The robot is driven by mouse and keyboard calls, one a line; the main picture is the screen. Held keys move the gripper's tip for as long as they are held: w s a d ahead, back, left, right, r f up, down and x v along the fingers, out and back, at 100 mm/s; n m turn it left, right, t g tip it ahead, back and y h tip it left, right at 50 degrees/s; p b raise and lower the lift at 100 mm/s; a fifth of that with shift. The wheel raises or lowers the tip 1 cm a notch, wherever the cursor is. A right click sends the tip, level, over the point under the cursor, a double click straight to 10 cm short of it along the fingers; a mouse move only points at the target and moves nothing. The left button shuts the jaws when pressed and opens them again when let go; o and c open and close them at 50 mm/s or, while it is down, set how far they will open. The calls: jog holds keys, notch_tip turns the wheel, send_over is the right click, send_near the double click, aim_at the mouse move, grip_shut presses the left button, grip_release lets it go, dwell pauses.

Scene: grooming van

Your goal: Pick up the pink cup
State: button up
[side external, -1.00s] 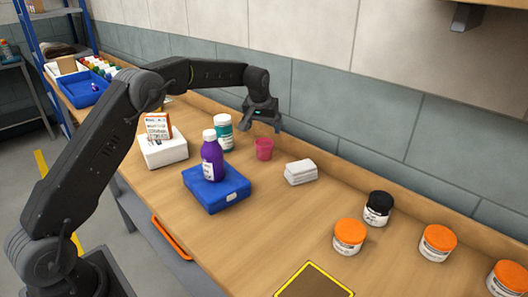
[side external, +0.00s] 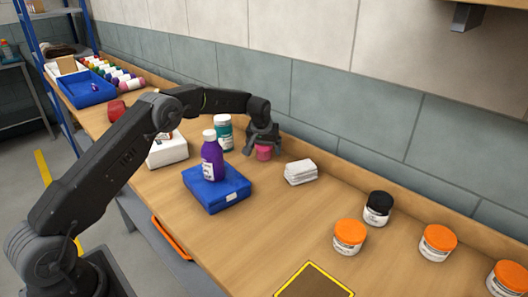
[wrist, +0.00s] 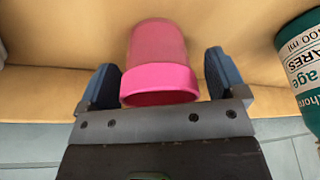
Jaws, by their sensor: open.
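The pink cup (side external: 264,153) stands on the wooden bench near the wall, right of the teal-and-white bottle. My gripper (side external: 263,147) is lowered over it, open. In the wrist view the pink cup (wrist: 159,62) lies between the two open fingers of my gripper (wrist: 161,80), with a gap showing on each side. The cup's upper part is partly hidden by the gripper in the side external view.
A purple bottle (side external: 212,160) stands on a blue box (side external: 228,193) to the left. The teal-and-white bottle (side external: 223,135) is close by, also in the wrist view (wrist: 305,65). Several orange-lidded jars stand further right.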

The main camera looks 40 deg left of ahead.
jog(key=shift+c, duration=0.2)
jog(key=c, duration=0.9)
jog(key=shift+r, duration=0.1)
jog(key=shift+c, duration=0.2)
